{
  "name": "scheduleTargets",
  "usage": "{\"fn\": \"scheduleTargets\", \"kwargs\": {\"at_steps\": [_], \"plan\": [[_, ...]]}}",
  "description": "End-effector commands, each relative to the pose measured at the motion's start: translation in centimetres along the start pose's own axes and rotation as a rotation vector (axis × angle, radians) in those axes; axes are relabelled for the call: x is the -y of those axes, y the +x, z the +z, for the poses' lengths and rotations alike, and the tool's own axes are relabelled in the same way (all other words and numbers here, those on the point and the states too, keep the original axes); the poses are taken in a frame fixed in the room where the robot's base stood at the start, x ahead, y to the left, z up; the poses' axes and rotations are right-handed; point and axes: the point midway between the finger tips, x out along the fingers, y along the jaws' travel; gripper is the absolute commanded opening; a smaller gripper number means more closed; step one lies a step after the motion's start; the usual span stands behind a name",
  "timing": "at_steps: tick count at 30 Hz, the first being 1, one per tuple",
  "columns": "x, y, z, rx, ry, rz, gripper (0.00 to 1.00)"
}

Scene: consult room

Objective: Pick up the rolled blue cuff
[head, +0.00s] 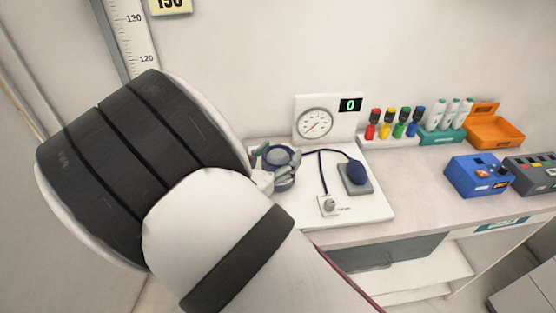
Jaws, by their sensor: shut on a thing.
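The rolled blue cuff (280,155) is at the left part of the white blood pressure board (366,205), in front of the gauge panel. My gripper (279,164) is shut on the cuff, with its grey-green fingers around it. My own arm covers the left and lower middle of the view and hides part of the gripper's base. I cannot tell whether the cuff touches the board.
A gauge (316,124), a dark blue bulb (355,172) on a grey pad and a small white fitting (329,204) are close by on the right. Farther right are coloured bottles (385,130), an orange bin (494,132) and a blue box (476,175).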

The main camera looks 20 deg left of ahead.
Motion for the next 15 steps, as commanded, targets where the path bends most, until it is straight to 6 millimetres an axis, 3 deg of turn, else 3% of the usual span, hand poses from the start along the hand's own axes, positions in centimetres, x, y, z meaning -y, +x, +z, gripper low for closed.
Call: {"fn": "scheduleTargets", "kwargs": {"at_steps": [15], "plan": [[0.1, -0.4, 12.5, 0.002, 0.003, -0.002, 0.34]]}}
